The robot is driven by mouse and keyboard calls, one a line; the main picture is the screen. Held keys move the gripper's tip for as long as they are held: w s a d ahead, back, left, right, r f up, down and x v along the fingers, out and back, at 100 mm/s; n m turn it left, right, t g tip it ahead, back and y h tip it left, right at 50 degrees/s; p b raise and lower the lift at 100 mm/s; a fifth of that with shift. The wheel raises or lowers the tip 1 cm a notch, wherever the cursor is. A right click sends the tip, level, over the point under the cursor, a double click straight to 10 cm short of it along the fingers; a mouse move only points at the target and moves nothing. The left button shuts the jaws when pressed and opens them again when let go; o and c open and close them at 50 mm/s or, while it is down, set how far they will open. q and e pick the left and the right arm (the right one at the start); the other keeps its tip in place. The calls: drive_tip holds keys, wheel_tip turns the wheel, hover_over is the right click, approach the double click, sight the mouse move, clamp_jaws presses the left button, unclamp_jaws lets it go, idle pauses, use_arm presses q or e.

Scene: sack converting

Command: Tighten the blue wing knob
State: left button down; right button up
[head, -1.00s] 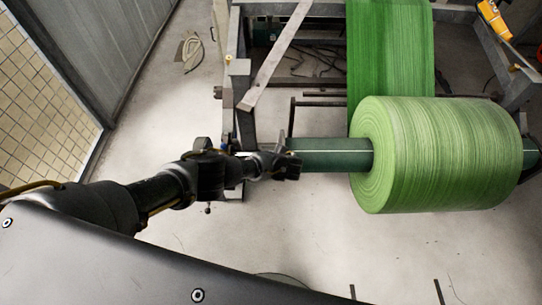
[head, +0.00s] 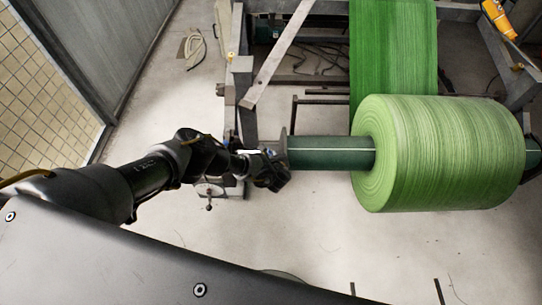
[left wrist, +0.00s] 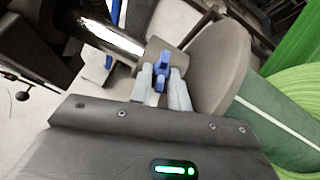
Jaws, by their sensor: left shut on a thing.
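The blue wing knob (left wrist: 161,72) shows in the left wrist view, beside a grey round flange (left wrist: 215,68) at the end of the green roll shaft (left wrist: 268,125). My left gripper (left wrist: 161,84) has its two pale fingers on either side of the knob and is shut on it. In the head view my left gripper (head: 268,170) is at the left end of the green shaft (head: 325,153), and the knob is hidden there. My right gripper is in neither view.
A large green roll (head: 440,153) sits on the shaft, with a green web (head: 392,50) running up from it. The grey metal frame (head: 243,95) stands close to my left gripper. The floor in front of the roll is mostly clear.

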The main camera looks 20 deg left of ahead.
use_arm(q)
drive_tip(key=shift+m, duration=0.7)
drive_tip(key=c, duration=1.3)
unclamp_jaws()
drive_tip(key=shift+c, duration=0.2)
drive_tip(key=shift+s+r, duration=0.2)
drive_tip(key=shift+s, duration=0.05)
drive_tip(key=p+v, duration=0.1)
drive_tip(key=v, duration=0.9)
drive_tip(key=shift+s+p, duration=0.2)
drive_tip(key=shift+p, duration=0.15)
drive_tip(key=shift+a, duration=0.1)
